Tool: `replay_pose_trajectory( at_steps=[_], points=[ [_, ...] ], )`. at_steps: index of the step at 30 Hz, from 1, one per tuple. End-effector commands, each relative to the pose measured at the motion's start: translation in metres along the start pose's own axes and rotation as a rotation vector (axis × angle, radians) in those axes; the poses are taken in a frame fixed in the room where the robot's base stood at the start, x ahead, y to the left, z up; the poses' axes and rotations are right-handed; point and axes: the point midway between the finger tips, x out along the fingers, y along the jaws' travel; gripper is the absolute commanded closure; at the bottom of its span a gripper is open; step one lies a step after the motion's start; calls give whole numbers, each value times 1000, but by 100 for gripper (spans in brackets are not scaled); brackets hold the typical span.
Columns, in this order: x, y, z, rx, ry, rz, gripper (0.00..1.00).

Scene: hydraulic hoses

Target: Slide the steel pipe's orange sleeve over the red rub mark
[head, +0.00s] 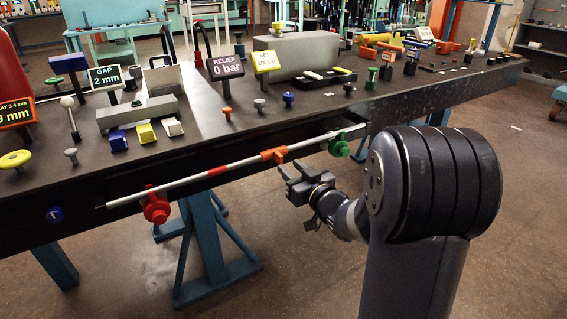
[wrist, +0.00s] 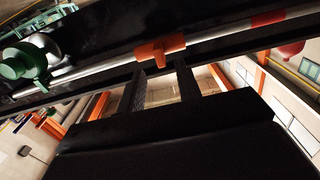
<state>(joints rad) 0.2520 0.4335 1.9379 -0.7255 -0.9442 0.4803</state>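A thin steel pipe (head: 240,164) runs along the bench's front side. The orange sleeve (head: 273,155) sits around it right of the middle, with a small tab hanging below. The red rub mark (head: 217,171) is bare on the pipe, left of the sleeve and apart from it. In the wrist view, the sleeve (wrist: 160,48) is at top centre and the red mark (wrist: 268,17) at upper right. My gripper (head: 290,170) is open and empty, just below and right of the sleeve. In the wrist view, its two fingers (wrist: 160,75) point up toward the tab, apart on either side of it; contact cannot be told.
A red valve-like fitting (head: 155,207) is near the pipe's left end, and a green one (head: 340,147) near its right end. The black bench (head: 200,150) above carries signs, knobs and blocks. A blue trestle leg (head: 205,240) stands below. The pipe between sleeve and mark looks clear.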

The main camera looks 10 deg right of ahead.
Motion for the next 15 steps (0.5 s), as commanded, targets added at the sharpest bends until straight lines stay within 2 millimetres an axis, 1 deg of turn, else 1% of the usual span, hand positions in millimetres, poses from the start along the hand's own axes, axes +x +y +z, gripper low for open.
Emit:
replay_pose_trajectory(
  at_steps=[1,3,6,10,15],
  points=[
    [10,-1,2,-1,0,-3,67],
    [22,0,2,-1,1,-1,67],
    [36,0,2,-1,0,-1,67],
    [46,0,1,-1,-1,0,67],
    [50,0,0,0,-1,1,67]
  ],
)
